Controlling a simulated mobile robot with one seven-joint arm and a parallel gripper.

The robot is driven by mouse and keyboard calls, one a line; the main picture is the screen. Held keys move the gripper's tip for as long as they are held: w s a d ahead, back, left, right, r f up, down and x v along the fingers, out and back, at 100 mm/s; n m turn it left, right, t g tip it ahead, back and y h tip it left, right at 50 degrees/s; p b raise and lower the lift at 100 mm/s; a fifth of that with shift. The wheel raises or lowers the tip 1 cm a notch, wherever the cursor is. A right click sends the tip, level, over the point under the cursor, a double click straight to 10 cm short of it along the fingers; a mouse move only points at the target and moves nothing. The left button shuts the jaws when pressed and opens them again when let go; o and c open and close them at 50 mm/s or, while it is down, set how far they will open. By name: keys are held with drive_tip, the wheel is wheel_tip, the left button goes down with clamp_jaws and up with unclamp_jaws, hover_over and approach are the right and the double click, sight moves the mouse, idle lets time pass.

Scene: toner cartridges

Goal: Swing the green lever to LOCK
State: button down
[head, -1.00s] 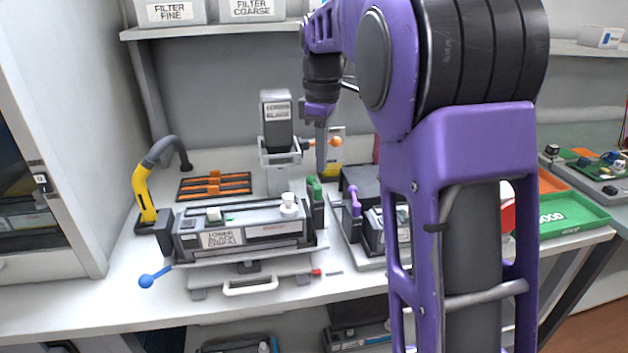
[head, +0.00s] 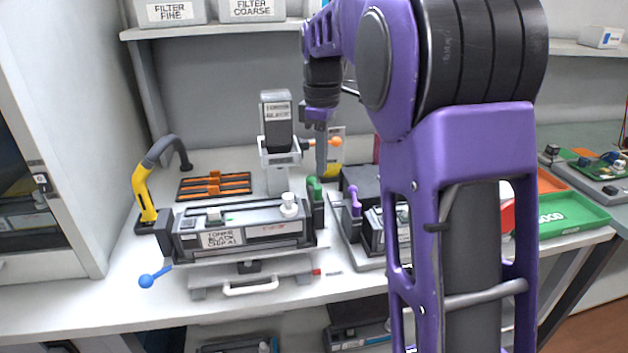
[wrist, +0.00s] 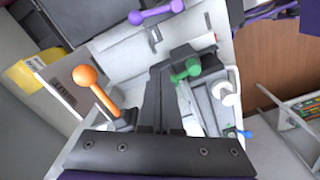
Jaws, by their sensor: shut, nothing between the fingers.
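The green lever (head: 315,190) stands roughly upright at the right end of the toner cartridge (head: 245,228) in its cradle. In the wrist view the green lever (wrist: 186,70) shows just ahead and to the right of the fingertips. My gripper (head: 321,172) is shut and empty, pointing down above and slightly right of the lever in the head view. In the wrist view my gripper's fingers (wrist: 168,75) are together beside the lever; I cannot tell if they touch it. No LOCK mark is readable.
A lever with an orange ball (wrist: 85,76) stands left of the fingers in the wrist view. A purple lever (head: 354,200) is on the neighbouring unit to the right. A white knob (head: 289,200) sits on the cartridge, and a blue-ball lever (head: 147,281) sticks out at front left.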

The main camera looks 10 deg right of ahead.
drive_tip(key=shift+f, duration=0.45)
